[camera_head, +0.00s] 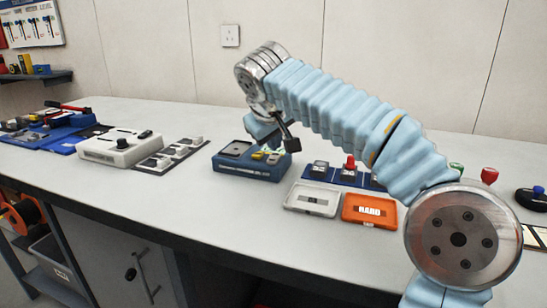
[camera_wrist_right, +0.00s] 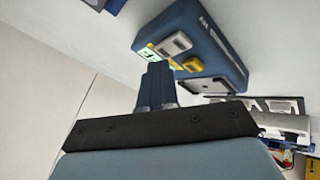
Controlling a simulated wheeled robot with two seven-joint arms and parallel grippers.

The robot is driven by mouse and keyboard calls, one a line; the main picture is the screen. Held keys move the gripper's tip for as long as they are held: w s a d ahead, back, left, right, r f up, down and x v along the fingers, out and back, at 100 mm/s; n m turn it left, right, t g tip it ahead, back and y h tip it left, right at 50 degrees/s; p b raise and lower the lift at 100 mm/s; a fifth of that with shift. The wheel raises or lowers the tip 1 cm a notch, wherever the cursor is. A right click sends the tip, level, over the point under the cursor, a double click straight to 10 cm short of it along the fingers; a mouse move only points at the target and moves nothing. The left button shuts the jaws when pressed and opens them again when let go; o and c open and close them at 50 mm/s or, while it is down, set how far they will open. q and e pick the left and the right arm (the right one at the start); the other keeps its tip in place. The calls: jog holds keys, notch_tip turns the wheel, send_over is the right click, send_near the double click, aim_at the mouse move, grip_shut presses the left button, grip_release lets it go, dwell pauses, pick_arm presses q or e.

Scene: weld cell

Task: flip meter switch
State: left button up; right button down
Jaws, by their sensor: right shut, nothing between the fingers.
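The meter is a blue box (camera_head: 250,172) on the bench, left of the picture's middle behind the orange case. In the right wrist view the meter (camera_wrist_right: 215,45) appears tilted, with a grey switch-like part (camera_wrist_right: 174,45), a yellow part (camera_wrist_right: 193,64) and a lit green-yellow display (camera_wrist_right: 148,54) on its face. My right gripper (camera_head: 290,143) hangs above the meter's right back side, partly hiding it. Its fingers (camera_wrist_right: 156,82) are together and empty, close to the display end. Whether they touch the meter cannot be told. My left gripper is not in view.
A grey case (camera_head: 313,199) and an orange case (camera_head: 369,210) lie in front of my right arm. Small switches on a blue strip (camera_head: 319,170) stand behind them. A white box with a knob (camera_head: 115,150) is to the left. The front bench top left of centre is clear.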

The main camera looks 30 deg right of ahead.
aim_at(274, 156)
notch_tip(274, 156, up, 2)
jog(key=shift+w+d+r+p, duration=0.1)
jog(key=shift+r+p, duration=0.05)
jog(key=shift+p, duration=0.5)
jog(key=shift+w+d+r, duration=0.15)
jog(key=shift+r, duration=1.05)
